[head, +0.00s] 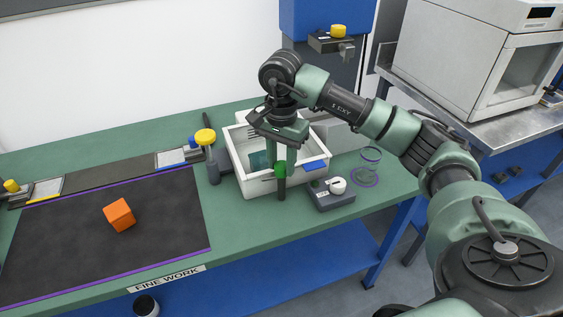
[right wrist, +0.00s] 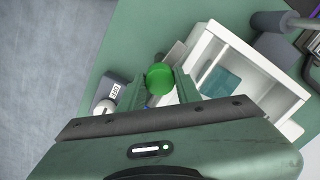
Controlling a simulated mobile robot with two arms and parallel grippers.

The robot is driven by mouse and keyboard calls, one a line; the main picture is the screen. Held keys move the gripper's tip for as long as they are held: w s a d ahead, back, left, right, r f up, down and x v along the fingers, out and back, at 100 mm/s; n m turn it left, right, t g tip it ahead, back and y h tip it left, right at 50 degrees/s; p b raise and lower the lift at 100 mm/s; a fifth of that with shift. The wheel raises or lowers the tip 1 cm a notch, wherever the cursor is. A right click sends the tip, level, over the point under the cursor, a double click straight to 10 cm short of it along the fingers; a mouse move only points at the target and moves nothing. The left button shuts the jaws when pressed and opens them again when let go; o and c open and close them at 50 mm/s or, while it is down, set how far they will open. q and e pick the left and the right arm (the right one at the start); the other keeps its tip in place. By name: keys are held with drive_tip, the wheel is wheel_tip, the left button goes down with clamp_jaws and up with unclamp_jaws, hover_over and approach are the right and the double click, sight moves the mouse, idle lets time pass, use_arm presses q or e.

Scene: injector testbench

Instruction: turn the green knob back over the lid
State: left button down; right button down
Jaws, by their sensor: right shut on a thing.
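The green knob (head: 281,169) is at the front of the white bin (head: 238,172), above a dark upright post (head: 282,190). My right gripper (head: 283,165) comes down from above and is shut on the knob. In the right wrist view the round green knob (right wrist: 160,77) sits between the fingertips, beside the bin (right wrist: 216,62). A teal piece (head: 259,160) shows inside the bin. I cannot make out a lid for certain; the arm and fingers hide part of the bin. My left gripper is not in view.
A grey box with a white knob (head: 332,193) stands close to the right of the post. Two purple rings (head: 365,178) lie farther right. An orange cube (head: 120,215) lies on the dark mat (head: 165,247).

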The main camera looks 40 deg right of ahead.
drive_tip(key=m, duration=0.4)
drive_tip(key=shift+b, duration=0.35)
drive_tip(key=m, duration=0.3)
drive_tip(key=shift+m, duration=0.4)
drive_tip(key=m, duration=0.4)
drive_tip(key=shift+m, duration=0.3)
drive_tip(key=m, duration=0.4)
drive_tip(key=shift+m, duration=0.3)
drive_tip(key=c, duration=1)
unclamp_jaws()
